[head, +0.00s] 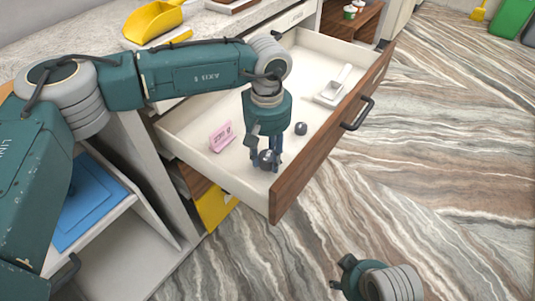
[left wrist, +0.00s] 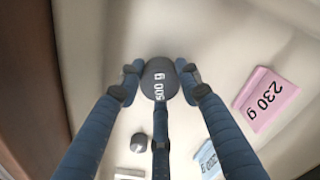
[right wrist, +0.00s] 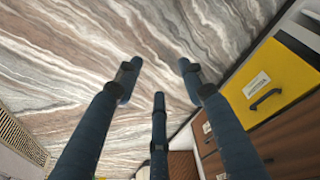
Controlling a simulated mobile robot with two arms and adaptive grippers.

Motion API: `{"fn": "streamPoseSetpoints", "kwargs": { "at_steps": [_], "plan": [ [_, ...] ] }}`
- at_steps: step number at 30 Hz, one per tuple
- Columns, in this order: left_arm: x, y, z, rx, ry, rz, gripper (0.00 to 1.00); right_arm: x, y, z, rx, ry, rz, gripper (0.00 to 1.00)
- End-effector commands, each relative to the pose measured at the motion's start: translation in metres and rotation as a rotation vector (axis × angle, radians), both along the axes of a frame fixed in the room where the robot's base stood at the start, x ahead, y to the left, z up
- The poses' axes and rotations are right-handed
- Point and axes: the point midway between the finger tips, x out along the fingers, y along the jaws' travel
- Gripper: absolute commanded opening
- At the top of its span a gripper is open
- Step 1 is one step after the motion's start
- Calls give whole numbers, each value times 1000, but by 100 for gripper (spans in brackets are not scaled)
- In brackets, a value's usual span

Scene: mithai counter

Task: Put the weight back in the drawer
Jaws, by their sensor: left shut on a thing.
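The dark grey weight marked 500 g (left wrist: 160,80) is between the fingers of my left gripper (left wrist: 160,84). In the head view the left gripper (head: 267,158) points down inside the open drawer (head: 283,200), shut on the weight (head: 267,160) near the drawer's front left part. I cannot tell whether the weight touches the drawer floor. A second, smaller dark weight (head: 301,128) stands on the drawer floor; it also shows in the left wrist view (left wrist: 138,143). My right gripper (right wrist: 157,85) is open and empty above the marble floor; its arm shows at the bottom of the head view.
A white scoop-like thing (head: 334,86) lies at the drawer's far end. A yellow scoop (head: 153,20) is on the counter (head: 215,24).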

Motion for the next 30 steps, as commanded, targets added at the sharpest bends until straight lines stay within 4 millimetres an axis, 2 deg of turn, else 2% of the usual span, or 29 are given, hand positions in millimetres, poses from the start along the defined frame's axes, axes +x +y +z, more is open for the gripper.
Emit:
{"fn": "streamPoseSetpoints", "kwargs": {
  "at_steps": [15,30],
  "plan": [
    [0,0,-2,-1,-1,0,0,-1,-1,0,-1,3,0,40],
    [0,0,-7,-1,-1,0,0,-3,0,12,2,-8,-1,40]
  ]
}}
